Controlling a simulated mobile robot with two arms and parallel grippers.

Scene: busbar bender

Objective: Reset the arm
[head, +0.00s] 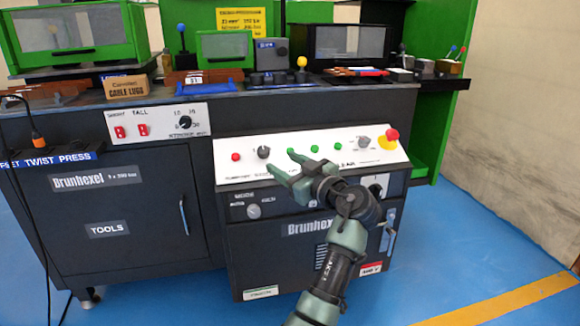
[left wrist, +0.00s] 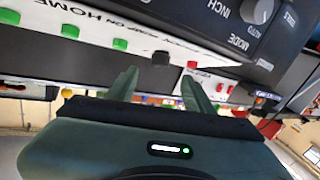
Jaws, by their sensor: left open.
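My left gripper (head: 279,162) is open and empty in front of the sloped white control panel (head: 225,174), its fingertips near the black knob (head: 264,152) and the leftmost green button (head: 291,151). In the left wrist view, which is upside down, the open fingers (left wrist: 160,82) point at the panel, with the black knob (left wrist: 161,57) seen between them. A red button (head: 236,156) is left of the knob; green buttons (head: 315,149) are right of it. Whether a fingertip touches the panel cannot be told. My right gripper is not in view.
A red emergency stop (head: 391,135) on yellow is at the panel's right end. A lower dark panel with a mode knob (head: 254,211) sits below. A cable lugs box (head: 126,87) and a yellow-topped lever (head: 301,63) stand on the bench. Blue floor is clear at right.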

